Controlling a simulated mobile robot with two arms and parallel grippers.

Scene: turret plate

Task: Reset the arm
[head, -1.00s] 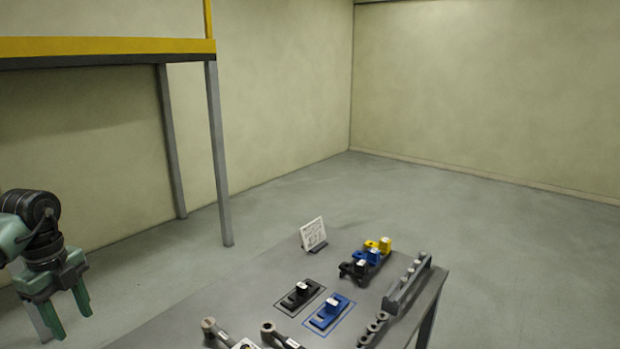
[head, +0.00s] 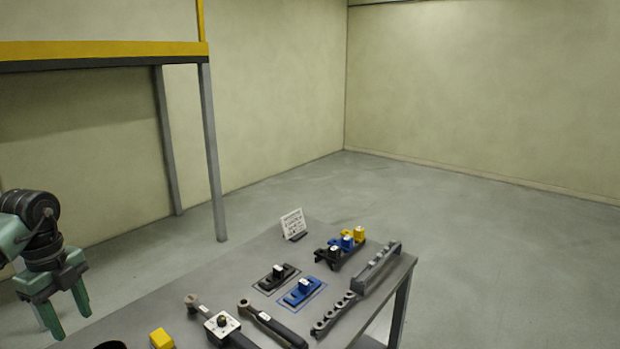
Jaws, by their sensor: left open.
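My left gripper (head: 69,319) hangs at the lower left in the head view. Its two green fingers point down, are spread apart and hold nothing. It is in front of and left of the grey table (head: 222,260), apart from the things on it. My right arm and gripper are not in view.
On the table are a black block (head: 277,278) and a blue block (head: 301,292) in outlined spots, a rack with black, blue and yellow pieces (head: 333,254), wrenches (head: 273,325), a yellow cube (head: 161,339) and a white sign (head: 292,223). A yellow-beamed frame (head: 100,49) stands behind left. Floor at right is clear.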

